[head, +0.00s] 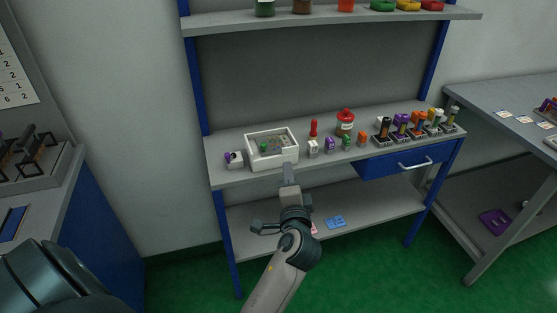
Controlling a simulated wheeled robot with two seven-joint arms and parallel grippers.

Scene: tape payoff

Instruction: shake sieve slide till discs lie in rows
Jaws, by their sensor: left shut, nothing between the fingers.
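My left gripper (289,172) is shut and empty. It is in front of the front edge of the shelf, just below the white open box (289,154). The arm behind it comes up from the bottom of the picture. The box holds small green, grey and reddish pieces; they are too small to tell whether they are discs or lie in rows. I cannot make out a sieve slide for certain. My right gripper is not in view.
The box stands on a grey workbench (225,172) with a blue drawer (385,164). A grey table (500,95) is at the right.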

